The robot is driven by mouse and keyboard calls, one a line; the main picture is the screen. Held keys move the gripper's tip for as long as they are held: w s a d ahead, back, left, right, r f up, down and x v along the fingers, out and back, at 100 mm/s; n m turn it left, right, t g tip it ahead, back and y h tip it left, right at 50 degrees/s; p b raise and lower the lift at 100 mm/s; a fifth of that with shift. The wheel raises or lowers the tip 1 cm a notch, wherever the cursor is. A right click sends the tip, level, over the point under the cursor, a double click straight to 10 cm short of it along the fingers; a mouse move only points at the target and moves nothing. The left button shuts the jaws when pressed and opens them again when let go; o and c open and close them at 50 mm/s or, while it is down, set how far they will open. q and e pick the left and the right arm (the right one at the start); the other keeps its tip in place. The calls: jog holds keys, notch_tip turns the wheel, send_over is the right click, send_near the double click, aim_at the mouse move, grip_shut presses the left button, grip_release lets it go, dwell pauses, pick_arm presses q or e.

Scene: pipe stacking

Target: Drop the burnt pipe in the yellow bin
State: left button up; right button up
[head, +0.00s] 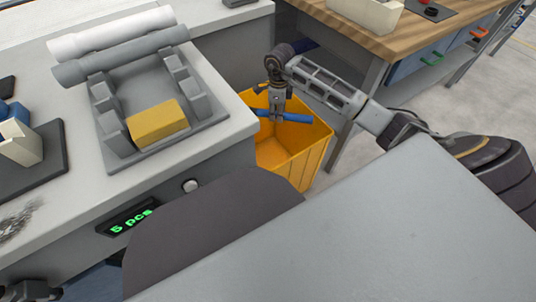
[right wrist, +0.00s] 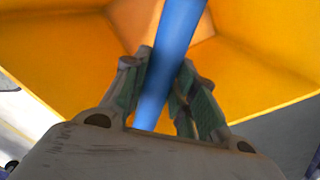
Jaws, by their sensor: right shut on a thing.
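A blue pipe (head: 298,117) is held by my right gripper (head: 278,108) over the open yellow bin (head: 305,165). I see no burn marks on this pipe. In the right wrist view the blue pipe (right wrist: 172,55) runs between the two fingers of my right gripper (right wrist: 165,85), which are shut on it. The yellow bin's inner walls (right wrist: 50,45) fill the background there. In the head view the pipe lies roughly level above the bin's inside. A dark piece of my left gripper (head: 30,291) shows at the bottom left corner; its fingers are not clear.
A grey rack (head: 205,120) on the left bench holds a white pipe (head: 110,33), a grey pipe (head: 120,56) and a yellow block (head: 157,122). A wooden-topped workbench (head: 440,37) stands behind the bin; a grey surface (head: 370,230) fills the foreground.

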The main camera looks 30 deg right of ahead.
jog(key=shift+f, duration=0.25)
jog(key=o, duration=1.1)
jog(key=shift+r, duration=6)
